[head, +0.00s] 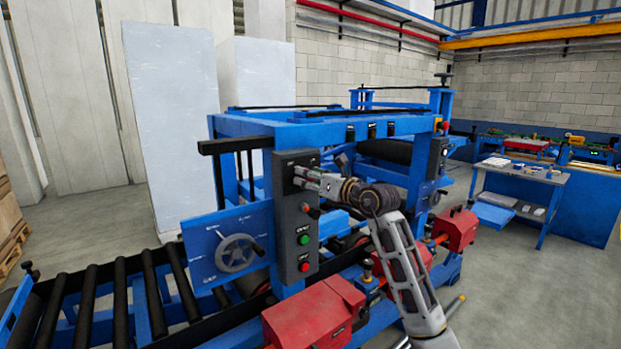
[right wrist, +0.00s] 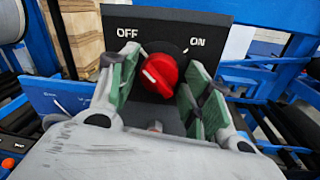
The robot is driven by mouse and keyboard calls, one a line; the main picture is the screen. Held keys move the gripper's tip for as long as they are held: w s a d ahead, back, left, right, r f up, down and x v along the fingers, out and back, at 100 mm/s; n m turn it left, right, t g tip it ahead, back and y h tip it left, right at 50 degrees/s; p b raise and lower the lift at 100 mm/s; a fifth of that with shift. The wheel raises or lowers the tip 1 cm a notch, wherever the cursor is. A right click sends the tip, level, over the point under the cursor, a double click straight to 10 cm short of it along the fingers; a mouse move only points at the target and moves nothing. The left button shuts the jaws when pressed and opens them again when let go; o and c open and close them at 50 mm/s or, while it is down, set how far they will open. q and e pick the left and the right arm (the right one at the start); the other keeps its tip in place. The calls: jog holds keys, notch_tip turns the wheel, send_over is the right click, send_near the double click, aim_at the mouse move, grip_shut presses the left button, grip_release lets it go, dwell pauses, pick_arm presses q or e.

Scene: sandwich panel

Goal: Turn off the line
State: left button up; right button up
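The red rotary knob (right wrist: 160,74) sits on a dark switch panel (right wrist: 148,24), between the labels OFF on the left and ON on the right. In the head view my right gripper (head: 303,177) reaches the upper part of the dark control box (head: 284,225) from the right and hides the knob. My left gripper is not in view.
Below on the control box are a green button (head: 304,239) and a red button (head: 304,266). A handwheel (head: 236,253) on a blue plate stands to the left. A roller conveyor (head: 110,295) and red motor housings (head: 315,315) lie below.

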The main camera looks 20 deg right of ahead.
jog(key=c, duration=0.6)
jog(key=shift+n+b, duration=0.35)
jog(key=shift+n, duration=0.15)
jog(key=shift+n+b, duration=0.35)
jog(key=shift+n, duration=0.25)
jog(key=shift+r, duration=0.1)
